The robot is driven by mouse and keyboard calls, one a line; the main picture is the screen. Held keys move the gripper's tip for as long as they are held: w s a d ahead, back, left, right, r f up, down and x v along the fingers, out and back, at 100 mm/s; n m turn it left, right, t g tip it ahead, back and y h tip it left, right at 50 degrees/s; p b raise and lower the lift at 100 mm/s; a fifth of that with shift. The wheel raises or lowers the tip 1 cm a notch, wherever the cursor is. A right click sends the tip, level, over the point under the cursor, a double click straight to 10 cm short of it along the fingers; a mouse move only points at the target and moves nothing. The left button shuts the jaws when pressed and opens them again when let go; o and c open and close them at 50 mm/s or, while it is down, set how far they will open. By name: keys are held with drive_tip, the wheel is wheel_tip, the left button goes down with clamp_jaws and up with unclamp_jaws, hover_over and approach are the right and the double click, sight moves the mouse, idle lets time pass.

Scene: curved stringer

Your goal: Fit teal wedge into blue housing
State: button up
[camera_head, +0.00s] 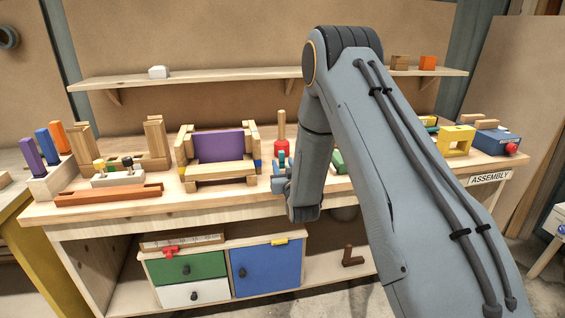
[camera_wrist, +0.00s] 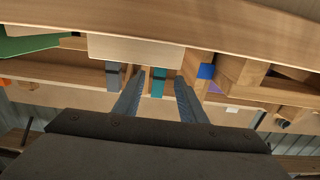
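A narrow teal piece (camera_wrist: 158,83), which looks like the teal wedge, shows in the wrist view against a pale wooden block. It lies between the fingertips of my gripper (camera_wrist: 159,76), which is open with a gap on each side of the piece. Whether the fingers reach around it or stop short is hard to tell. In the head view my gripper (camera_head: 281,172) is low over the bench's front middle, partly hidden by my arm. A blue box with a red knob, likely the blue housing (camera_head: 493,141), stands at the bench's right end.
A grey piece (camera_wrist: 113,75) stands beside the teal one. A wooden frame with a purple panel (camera_head: 219,146) is left of my gripper, and a red post (camera_head: 281,136) is behind it. A yellow block (camera_head: 456,140) stands left of the blue box.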

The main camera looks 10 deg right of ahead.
sight(282, 161)
drive_tip(key=shift+w+p, duration=0.35)
drive_tip(key=shift+w, duration=1.3)
clamp_jaws()
